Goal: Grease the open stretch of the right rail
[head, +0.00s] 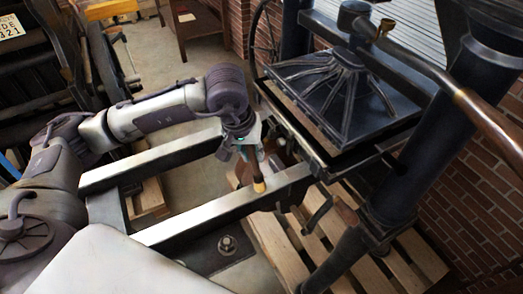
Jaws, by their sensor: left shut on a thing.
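The right rail (195,220) is the nearer of two parallel metal bars, running from the lower left up to the press bed. Its top face looks bare and shiny along the stretch outside the press. My left gripper (245,149) comes in over the rails from the left. It is shut on a brush (258,176) with a dark shaft and a yellowish tip, held tip down. The tip lies over the right rail close to the press end; I cannot tell if it touches. No grease shows clearly. My right gripper is not in view.
The left rail (150,160) runs parallel farther back. The dark press with its ribbed platen (345,85) and long bar (425,65) stands at the right, beside a thick column (435,115). A wooden pallet (395,265) lies below. The space between the rails is open.

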